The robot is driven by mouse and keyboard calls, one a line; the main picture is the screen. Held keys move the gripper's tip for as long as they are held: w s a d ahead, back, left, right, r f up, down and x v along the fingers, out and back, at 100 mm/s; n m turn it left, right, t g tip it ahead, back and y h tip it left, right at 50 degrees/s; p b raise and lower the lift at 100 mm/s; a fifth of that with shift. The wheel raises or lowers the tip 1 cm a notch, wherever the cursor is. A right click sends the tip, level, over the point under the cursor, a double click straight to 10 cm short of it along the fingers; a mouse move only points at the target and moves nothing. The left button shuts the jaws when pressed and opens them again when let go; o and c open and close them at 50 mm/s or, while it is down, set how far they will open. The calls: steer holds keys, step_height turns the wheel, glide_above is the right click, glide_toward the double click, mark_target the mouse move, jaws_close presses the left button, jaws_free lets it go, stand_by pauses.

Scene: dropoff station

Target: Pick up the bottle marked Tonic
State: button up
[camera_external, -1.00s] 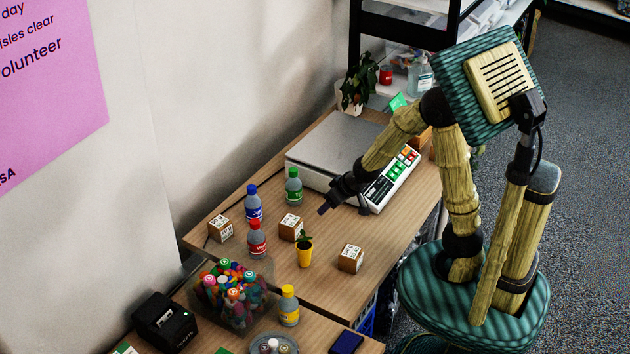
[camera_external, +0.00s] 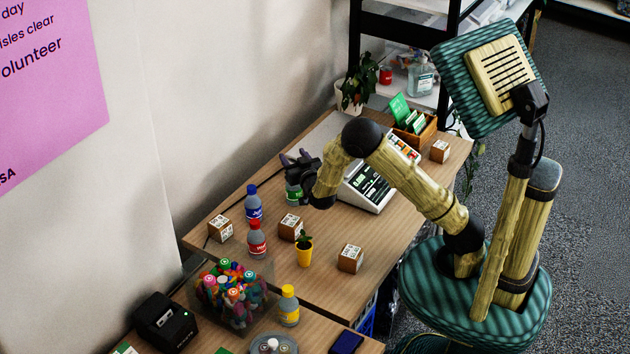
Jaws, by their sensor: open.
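Four small grey bottles with coloured caps and labels stand upright on the wooden table. They are a blue one (camera_external: 254,208), a green one (camera_external: 291,195), a red one (camera_external: 257,243) and a yellow one (camera_external: 289,309). Their labels are too small to read, so I cannot tell which is marked Tonic. My gripper (camera_external: 294,156) is open and appears empty, with its fingers pointing up and left in the picture. It overlaps the green bottle in view and hides its cap and upper part. I cannot tell whether they touch.
Small boxes (camera_external: 221,229) (camera_external: 291,226) (camera_external: 350,259) and a yellow plant pot (camera_external: 304,254) stand around the bottles. A scale (camera_external: 366,190) is behind my arm. A clear bin of markers (camera_external: 232,296) and a black printer (camera_external: 164,323) are in front. The right table edge has free room.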

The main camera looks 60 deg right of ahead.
steer(key=shift+f, duration=1.2)
steer(key=shift+f, duration=0.3)
step_height(320, 180, down, 4)
steer(key=shift+b, duration=0.35)
steer(key=shift+x, duration=1.1)
steer(key=shift+w+d, duration=0.3)
steer(key=shift+w, duration=0.1)
